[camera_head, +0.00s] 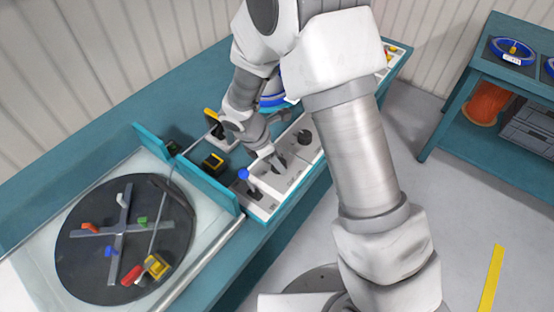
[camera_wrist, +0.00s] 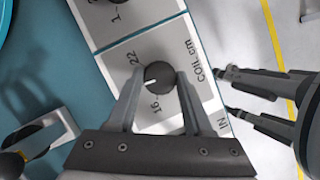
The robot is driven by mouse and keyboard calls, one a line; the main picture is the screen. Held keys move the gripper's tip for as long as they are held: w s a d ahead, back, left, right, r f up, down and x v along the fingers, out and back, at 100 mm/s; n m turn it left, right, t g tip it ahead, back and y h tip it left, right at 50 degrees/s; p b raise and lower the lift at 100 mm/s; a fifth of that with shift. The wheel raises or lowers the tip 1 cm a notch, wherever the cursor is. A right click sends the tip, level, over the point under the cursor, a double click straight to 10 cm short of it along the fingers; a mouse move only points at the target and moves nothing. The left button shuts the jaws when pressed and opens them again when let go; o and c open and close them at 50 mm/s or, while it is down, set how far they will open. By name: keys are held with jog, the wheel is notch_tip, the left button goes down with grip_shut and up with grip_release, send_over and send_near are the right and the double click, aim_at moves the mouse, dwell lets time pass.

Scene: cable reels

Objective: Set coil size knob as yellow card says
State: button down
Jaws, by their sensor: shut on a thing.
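The coil size knob (camera_wrist: 160,72) is a dark round knob on a white panel (camera_wrist: 195,112) marked "COIL cm", seen in the wrist view. Its white pointer line faces left and slightly down, between the labels "22" and "16". My gripper (camera_wrist: 157,84) has one finger on each side of the knob and is shut on it. In the head view my gripper (camera_head: 275,157) reaches down to the white control panel (camera_head: 296,170), where the fingers and wrist partly hide the knob. I cannot make out a yellow card in either view.
Another black knob (camera_head: 305,137) stands farther along the panel. A blue-topped lever (camera_head: 243,174) is close by on the near side. A dark turntable (camera_head: 75,245) with coloured pegs lies left. A teal shelf (camera_head: 470,75) with reels stands right, across open floor.

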jog(key=m+g, duration=0.1)
jog(key=m, duration=0.1)
jog(key=m+g, duration=0.1)
jog(key=m, duration=0.2)
jog(key=shift+w+h+p, duration=0.15)
jog(key=shift+h+p, duration=0.15)
jog(key=m+g, duration=0.1)
jog(key=m, duration=0.1)
jog(key=m+g, duration=0.1)
jog(key=m, duration=0.2)
jog(key=shift+w, duration=0.15)
jog(key=shift+m+y, duration=0.4)
jog(key=shift+c, duration=1.5)
grip_release()
jog(key=p+v, duration=0.1)
jog(key=v, duration=1.6)
jog(key=shift+r, duration=0.2)
jog(key=shift+w, duration=0.1)
